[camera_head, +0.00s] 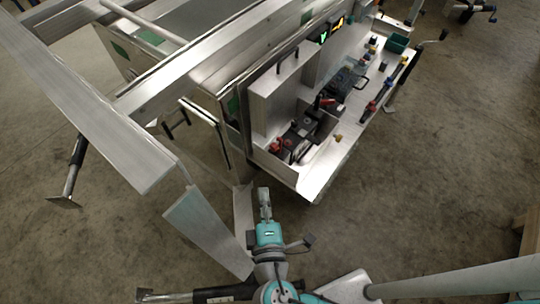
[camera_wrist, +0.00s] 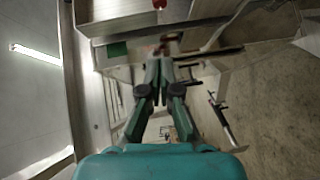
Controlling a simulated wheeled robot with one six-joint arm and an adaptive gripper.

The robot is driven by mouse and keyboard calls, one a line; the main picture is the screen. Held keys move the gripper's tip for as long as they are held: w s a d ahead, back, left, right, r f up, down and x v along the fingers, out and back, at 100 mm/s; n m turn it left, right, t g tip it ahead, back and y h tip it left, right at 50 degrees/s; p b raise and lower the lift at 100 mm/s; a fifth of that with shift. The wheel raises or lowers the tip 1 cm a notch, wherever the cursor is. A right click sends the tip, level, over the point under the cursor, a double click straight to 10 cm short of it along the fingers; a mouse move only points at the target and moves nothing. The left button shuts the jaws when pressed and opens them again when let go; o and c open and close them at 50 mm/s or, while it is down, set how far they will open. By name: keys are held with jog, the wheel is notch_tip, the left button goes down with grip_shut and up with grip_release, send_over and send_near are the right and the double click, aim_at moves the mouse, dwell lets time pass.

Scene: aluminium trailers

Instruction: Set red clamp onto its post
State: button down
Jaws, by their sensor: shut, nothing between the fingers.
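My gripper (camera_head: 264,194) is shut and empty, in front of and below the near end of the trailer's open side compartment. In the wrist view its fingers (camera_wrist: 160,64) meet at the tips, with nothing between them. Small red parts (camera_head: 276,146) sit at the near left end of the compartment, beside black fittings. A red-handled part (camera_head: 325,101) lies farther in. I cannot tell which is the red clamp, and I cannot make out its post. A small red thing (camera_wrist: 159,4) shows at the top edge of the wrist view.
The compartment's metal shelf (camera_head: 322,170) has a bare near corner. Small coloured parts and a green box (camera_head: 397,42) stand along its far end. The aluminium frame (camera_head: 90,110) rises left of my arm. A bent plate (camera_head: 208,230) is close beside it. The concrete floor (camera_head: 430,190) on the right is clear.

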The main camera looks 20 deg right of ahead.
aim_at(276, 149)
jog(key=d+x, duration=0.2)
jog(key=x, duration=1)
jog(key=shift+s+d, duration=0.35)
jog(key=shift+s, duration=0.05)
jog(key=shift+f, duration=0.15)
